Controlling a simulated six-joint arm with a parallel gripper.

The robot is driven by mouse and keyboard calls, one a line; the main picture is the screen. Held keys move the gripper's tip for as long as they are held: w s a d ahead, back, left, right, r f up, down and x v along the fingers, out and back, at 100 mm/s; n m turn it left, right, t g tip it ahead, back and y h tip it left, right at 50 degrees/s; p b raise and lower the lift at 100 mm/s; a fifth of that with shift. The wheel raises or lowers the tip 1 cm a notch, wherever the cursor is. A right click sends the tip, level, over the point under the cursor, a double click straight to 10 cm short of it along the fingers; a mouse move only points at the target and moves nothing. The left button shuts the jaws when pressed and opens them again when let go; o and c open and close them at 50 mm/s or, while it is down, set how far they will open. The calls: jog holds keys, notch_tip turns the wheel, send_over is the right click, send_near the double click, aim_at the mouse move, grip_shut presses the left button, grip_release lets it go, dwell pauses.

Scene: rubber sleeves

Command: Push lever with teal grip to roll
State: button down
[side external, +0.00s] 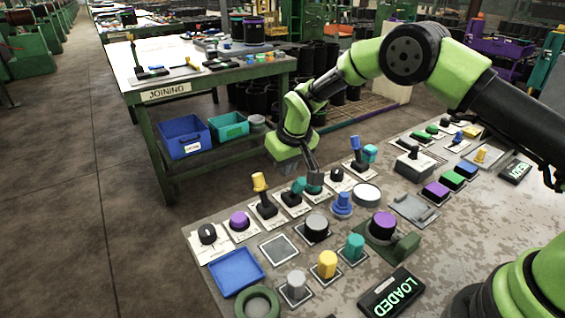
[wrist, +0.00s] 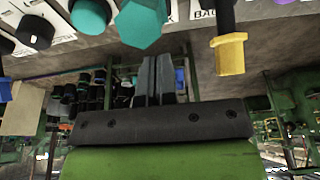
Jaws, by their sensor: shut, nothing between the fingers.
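The lever with a teal grip (side external: 298,185) stands on a white plate in the panel's back row, between a yellow-gripped lever (side external: 260,182) and a round teal knob (side external: 314,180). In the wrist view its faceted teal grip (wrist: 142,24) is at the top, right of the round teal knob (wrist: 90,15) and left of the yellow grip (wrist: 230,53). My gripper (side external: 313,169) is shut and empty, pointing down close to the teal grip and round knob. Its fingertips (wrist: 156,60) appear just below the teal grip in the wrist view; I cannot tell whether they touch.
A black knob (side external: 337,174) and a blue-gripped lever (side external: 355,143) stand farther right in the row. A blue tray (side external: 236,272), several buttons and a LOADED sign (side external: 392,294) occupy the panel's front. The JOINING table (side external: 190,90) stands behind, across open floor.

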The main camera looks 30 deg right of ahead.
jog(key=shift+w, duration=0.25)
jog(key=shift+r, duration=0.6)
notch_tip(320, 180, up, 7)
dwell(0.5)
